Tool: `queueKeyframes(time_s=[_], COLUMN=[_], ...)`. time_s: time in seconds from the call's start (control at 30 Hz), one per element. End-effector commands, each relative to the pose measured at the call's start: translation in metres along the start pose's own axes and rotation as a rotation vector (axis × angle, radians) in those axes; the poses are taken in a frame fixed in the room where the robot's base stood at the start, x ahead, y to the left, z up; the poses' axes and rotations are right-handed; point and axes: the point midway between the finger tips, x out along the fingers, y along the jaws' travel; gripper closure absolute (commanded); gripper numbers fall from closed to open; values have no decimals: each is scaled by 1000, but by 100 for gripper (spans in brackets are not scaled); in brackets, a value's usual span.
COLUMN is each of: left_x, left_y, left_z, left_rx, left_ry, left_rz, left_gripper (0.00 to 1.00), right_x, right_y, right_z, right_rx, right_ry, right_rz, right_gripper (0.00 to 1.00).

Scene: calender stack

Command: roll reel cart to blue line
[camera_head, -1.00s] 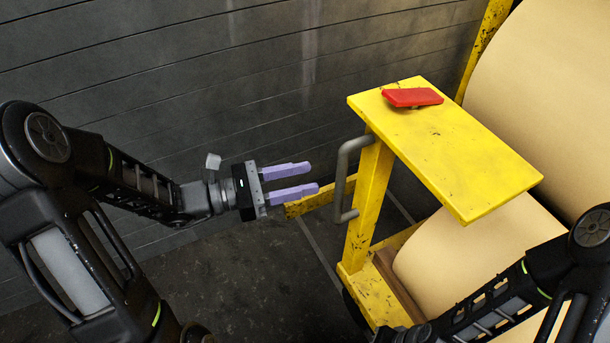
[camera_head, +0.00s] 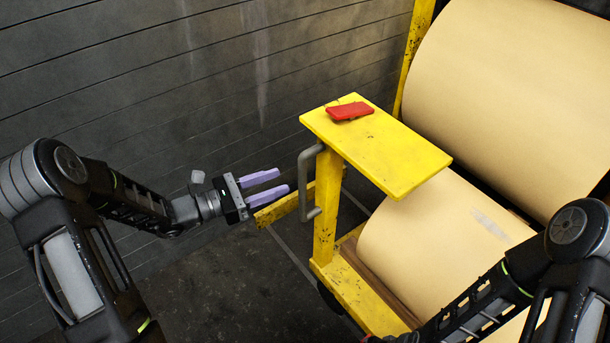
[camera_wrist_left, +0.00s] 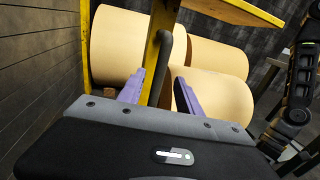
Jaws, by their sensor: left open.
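The yellow reel cart (camera_head: 365,150) stands right of centre in the head view, loaded with large tan reels (camera_head: 500,90). A grey bar handle (camera_head: 303,185) is fixed upright on its left post. My left gripper (camera_head: 272,183) is open, with purple fingers pointing at the handle and a small gap between them in the head view. In the left wrist view the handle (camera_wrist_left: 176,60) stands between and beyond the fingers (camera_wrist_left: 158,95). My right arm enters at lower right; its gripper is outside the frame. No blue line shows.
A red object (camera_head: 350,111) lies on the cart's yellow top. A grey slatted wall (camera_head: 150,70) runs behind and to the left. Dark floor (camera_head: 230,285) lies clear between my left arm and the cart. A cart wheel (camera_head: 328,297) shows at the base.

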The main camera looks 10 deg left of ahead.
Motion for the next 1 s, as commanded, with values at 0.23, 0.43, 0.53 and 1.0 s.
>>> queueKeyframes(time_s=[0.23, 0.43, 0.53, 1.0], left_x=[12, 42, 58, 78], left_y=[-1, -1, -1, 0], left_z=[0, 1, 1, 1], left_rx=[0, -1, -1, 0], left_ry=[0, -2, -1, 0], left_rz=[-3, -4, -3, -1], left_gripper=[59, 59, 59, 59], right_x=[0, 0, 0, 0], right_y=[0, 0, 0, 0], right_z=[1, 1, 1, 1], right_rx=[0, 1, 1, 1], right_ry=[-1, -1, -1, -1], right_rz=[0, 0, 0, 0], right_gripper=[100, 100, 100, 100])
